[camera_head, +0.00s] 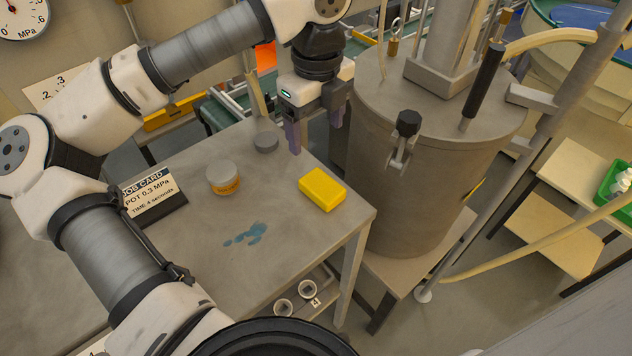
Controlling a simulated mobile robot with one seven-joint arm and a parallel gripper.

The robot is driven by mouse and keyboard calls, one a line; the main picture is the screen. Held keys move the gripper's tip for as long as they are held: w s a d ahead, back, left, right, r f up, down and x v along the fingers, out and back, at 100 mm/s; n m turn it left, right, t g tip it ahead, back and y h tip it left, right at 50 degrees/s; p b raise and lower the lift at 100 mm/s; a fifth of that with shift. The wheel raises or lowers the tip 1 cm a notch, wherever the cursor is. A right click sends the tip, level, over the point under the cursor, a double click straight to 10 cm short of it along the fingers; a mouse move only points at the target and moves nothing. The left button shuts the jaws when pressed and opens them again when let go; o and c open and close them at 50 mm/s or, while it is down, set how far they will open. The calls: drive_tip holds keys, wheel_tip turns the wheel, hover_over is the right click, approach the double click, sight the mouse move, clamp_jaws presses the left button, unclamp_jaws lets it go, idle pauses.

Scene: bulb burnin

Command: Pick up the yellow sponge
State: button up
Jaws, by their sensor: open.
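The yellow sponge (322,189) is a bright rectangular block. It lies flat on the grey metal table (190,280), close to the table's right edge. My gripper (315,139) is open and points down, with its two purplish fingers apart and nothing between them. In the picture it is above and slightly left of the sponge, over the back right part of the table. It does not touch the sponge. The exact height of the fingertips above the table is hard to tell.
A large grey tank (415,180) stands close on the right. A lidded jar (223,178), a small grey disc (266,142) and a job card (152,197) on a stand are on the table. A blue stain (246,235) marks its bare front area.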

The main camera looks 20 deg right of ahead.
drive_tip(key=p, duration=0.1)
hover_over(322, 184)
drive_tip(key=w, duration=0.1)
drive_tip(key=f, duration=0.7)
drive_tip(key=shift+a+f, duration=0.25)
drive_tip(key=shift+f, duration=0.15)
drive_tip(key=f, duration=0.1)
drive_tip(key=f+p, duration=0.1)
drive_tip(key=f, duration=0.1)
drive_tip(key=s+f+p, duration=0.1)
drive_tip(key=shift+d+f, duration=0.15)
drive_tip(key=shift+d, duration=0.1)
drive_tip(key=shift+f, duration=0.55)
drive_tip(key=c, duration=1)
drive_tip(key=shift+r, duration=0.15)
wheel_tip(322, 184, up, 20)
drive_tip(key=b, duration=0.3)
